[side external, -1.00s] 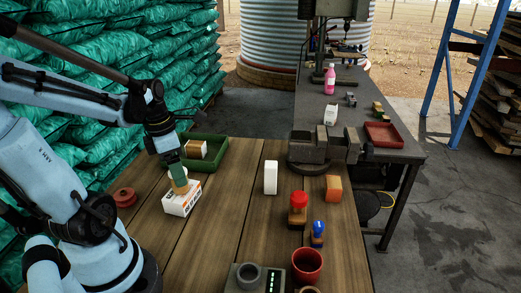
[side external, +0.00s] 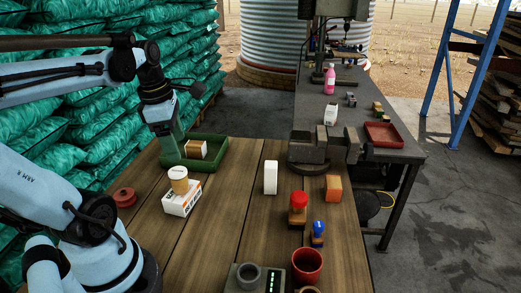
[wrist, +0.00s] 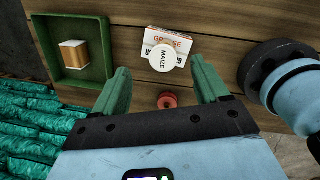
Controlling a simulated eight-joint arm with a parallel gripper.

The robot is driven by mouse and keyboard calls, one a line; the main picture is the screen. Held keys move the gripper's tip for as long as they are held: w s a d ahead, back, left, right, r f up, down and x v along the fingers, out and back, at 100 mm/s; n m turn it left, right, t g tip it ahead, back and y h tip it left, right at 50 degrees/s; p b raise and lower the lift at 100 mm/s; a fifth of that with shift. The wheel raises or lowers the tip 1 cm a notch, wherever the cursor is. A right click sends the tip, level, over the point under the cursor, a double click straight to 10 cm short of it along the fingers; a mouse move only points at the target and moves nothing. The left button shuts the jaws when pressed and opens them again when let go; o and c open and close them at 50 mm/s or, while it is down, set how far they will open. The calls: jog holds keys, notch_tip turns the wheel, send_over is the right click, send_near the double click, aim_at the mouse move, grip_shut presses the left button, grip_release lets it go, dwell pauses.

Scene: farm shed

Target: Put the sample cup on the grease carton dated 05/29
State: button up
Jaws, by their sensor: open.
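The sample cup (side external: 179,174), tan with a white lid, stands upright on top of a white grease carton (side external: 181,203) with orange print on the left of the wooden table. In the wrist view the cup's lid (wrist: 163,57) reads "MAIZE" and covers part of the grease carton's top (wrist: 165,38). No date on the carton is readable. My gripper (side external: 173,160), with green fingers, is open and empty, behind and apart from the cup, by the green tray's left end. In the wrist view my gripper's fingers (wrist: 162,82) are spread wide with nothing between them.
A green tray (side external: 222,158) holds a brown-and-white box (side external: 196,149). A red spool (side external: 124,197) lies left of the carton. A white box (side external: 270,177), red-topped and blue-topped stamps, an orange block (side external: 333,188) and a vise (side external: 318,147) stand to the right.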

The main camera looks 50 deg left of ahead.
jog(key=w+d+f+m+t, duration=0.1)
jog(key=d+m, duration=0.4)
jog(key=m, duration=0.5)
jog(key=w+d+m+t, duration=0.2)
jog(key=w+d+m, duration=0.2)
jog(key=m, duration=0.6)
jog(key=w+d+f+m+t, duration=0.1)
jog(key=w+d+m+t, duration=0.1)
jog(key=d+m, duration=0.4)
jog(key=w+m, duration=0.1)
jog(key=m, duration=0.3)
jog(key=shift+f, duration=0.35)
